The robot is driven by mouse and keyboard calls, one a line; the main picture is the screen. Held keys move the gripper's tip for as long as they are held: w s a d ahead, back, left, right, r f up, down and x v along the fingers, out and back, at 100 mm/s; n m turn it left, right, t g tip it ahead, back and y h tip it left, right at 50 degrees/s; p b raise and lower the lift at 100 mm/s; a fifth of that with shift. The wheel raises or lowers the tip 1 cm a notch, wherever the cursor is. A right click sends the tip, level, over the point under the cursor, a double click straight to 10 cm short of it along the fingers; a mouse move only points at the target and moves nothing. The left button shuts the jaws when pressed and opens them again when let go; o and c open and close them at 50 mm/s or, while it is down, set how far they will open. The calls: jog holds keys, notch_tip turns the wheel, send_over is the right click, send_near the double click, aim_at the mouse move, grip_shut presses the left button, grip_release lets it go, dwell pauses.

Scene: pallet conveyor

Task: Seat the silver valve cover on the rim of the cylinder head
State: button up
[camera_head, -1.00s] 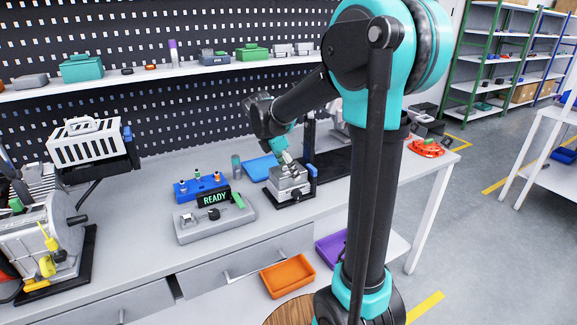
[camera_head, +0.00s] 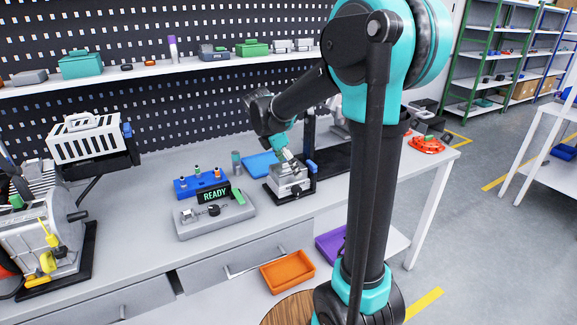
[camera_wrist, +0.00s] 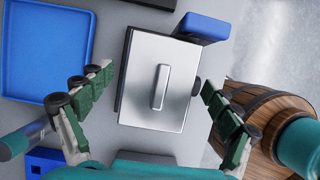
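The silver valve cover (camera_wrist: 141,96) is a flat, shiny rectangle with a raised bar handle in the middle of the wrist view. In the head view the silver block (camera_head: 289,180) stands on a black base with a blue-tipped post beside it. My gripper (camera_wrist: 150,97) is open above the cover, with one finger on each side, clear of the handle. It also shows in the head view (camera_head: 288,161), small and pointing down. I cannot clearly make out the cylinder head rim; the grey engine (camera_head: 40,240) at the left is partly cut off.
A blue tray (camera_wrist: 42,50) lies left of the cover. A grey control panel (camera_head: 238,221) with a READY display and a blue block (camera_head: 190,191) with pegs stand nearer. A white slatted part (camera_head: 88,146) sits on a stand at left. An orange bin (camera_head: 288,270) is below.

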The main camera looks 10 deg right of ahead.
jog(key=v, duration=1.2)
dwell(0.3)
jog(key=shift+s, duration=0.1)
